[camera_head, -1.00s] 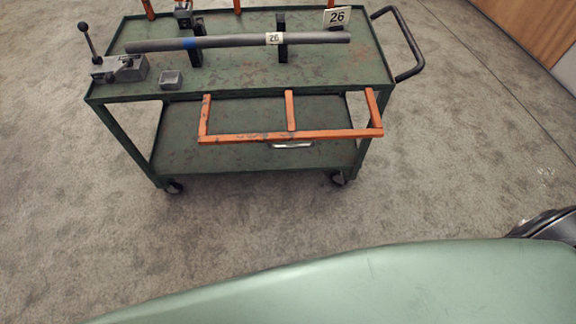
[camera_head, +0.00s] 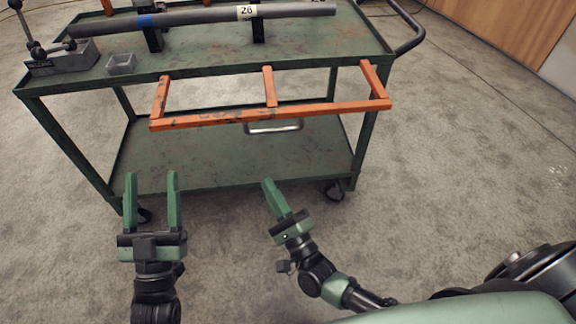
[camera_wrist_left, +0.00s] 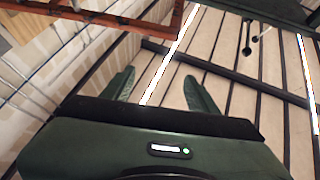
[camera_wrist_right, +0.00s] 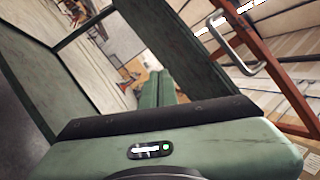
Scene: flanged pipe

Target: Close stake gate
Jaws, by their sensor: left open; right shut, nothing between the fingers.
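The stake gate is an orange frame (camera_head: 222,117) with a front rail and several short arms, hanging out in front of the green cart's upper deck in the head view. A metal handle (camera_head: 273,127) sits under its rail. Part of the orange frame shows at the top of the left wrist view (camera_wrist_left: 120,20), and the handle shows in the right wrist view (camera_wrist_right: 236,50). My left gripper (camera_head: 152,188) is open and empty, in front of the cart's lower shelf. My right gripper (camera_head: 271,188) is shut and empty, below the handle. Both are apart from the gate.
The green cart's upper deck (camera_head: 200,68) carries a grey pipe (camera_head: 195,17) on black supports, a lever clamp (camera_head: 62,58) and a small grey tray (camera_head: 121,64). The cart handle (camera_head: 410,40) juts out right. Carpet (camera_head: 440,190) is free to the right.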

